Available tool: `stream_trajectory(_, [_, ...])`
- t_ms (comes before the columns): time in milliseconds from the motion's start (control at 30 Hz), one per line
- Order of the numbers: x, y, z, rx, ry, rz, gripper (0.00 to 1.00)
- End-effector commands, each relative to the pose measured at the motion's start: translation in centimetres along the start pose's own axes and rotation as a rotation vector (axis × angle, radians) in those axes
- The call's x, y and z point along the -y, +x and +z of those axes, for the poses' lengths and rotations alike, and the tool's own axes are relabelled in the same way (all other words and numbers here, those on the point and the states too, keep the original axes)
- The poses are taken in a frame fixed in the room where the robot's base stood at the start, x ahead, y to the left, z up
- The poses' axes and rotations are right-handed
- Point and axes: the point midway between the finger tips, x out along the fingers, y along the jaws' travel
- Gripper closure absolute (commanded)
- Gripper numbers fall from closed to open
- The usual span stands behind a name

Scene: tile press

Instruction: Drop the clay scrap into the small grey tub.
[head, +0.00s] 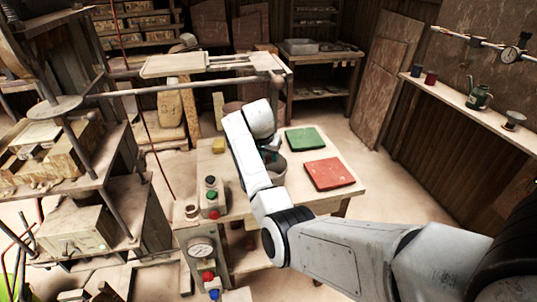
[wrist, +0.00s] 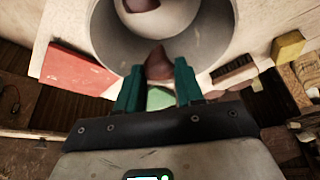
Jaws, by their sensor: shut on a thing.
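My gripper (wrist: 158,70) is shut on a brown clay scrap (wrist: 157,60), pinched between its teal fingertips in the wrist view. The grey tub (wrist: 212,38) is round and open, and the scrap shows against its rim and inside. Another brown piece (wrist: 140,4) shows within the tub's opening at the top edge of the wrist view. In the head view the tub (head: 279,171) stands on the worktable, partly hidden by my arm. My gripper (head: 268,156) is mostly hidden there too, with a bit of teal finger showing at the tub. The scrap's height over the rim is unclear.
A green mat (head: 306,139) and a red mat (head: 330,174) lie right of the tub on the table (head: 290,196). A yellow block (head: 218,146) and a button box (head: 211,196) stand to the left. A dark brush (wrist: 233,69) lies near the tub.

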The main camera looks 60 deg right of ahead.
Motion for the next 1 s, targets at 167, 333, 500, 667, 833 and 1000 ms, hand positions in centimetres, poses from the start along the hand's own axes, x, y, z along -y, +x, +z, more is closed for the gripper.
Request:
stream_trajectory(167, [0.0,0.0,0.0,0.000,0.000,0.000,0.49])
stream_trajectory(333, [0.0,0.0,0.0,0.000,0.000,0.000,0.33])
stream_trajectory(500, [0.0,0.0,0.0,0.000,0.000,0.000,0.33])
stream_trajectory(667, [0.1,-0.6,-0.1,-0.002,0.000,-0.002,0.33])
stream_trajectory(833, [0.1,-3.0,0.0,-0.004,0.000,-0.005,0.33])
stream_trajectory(1000, [0.1,-6.3,0.0,-0.005,0.001,-0.004,0.33])
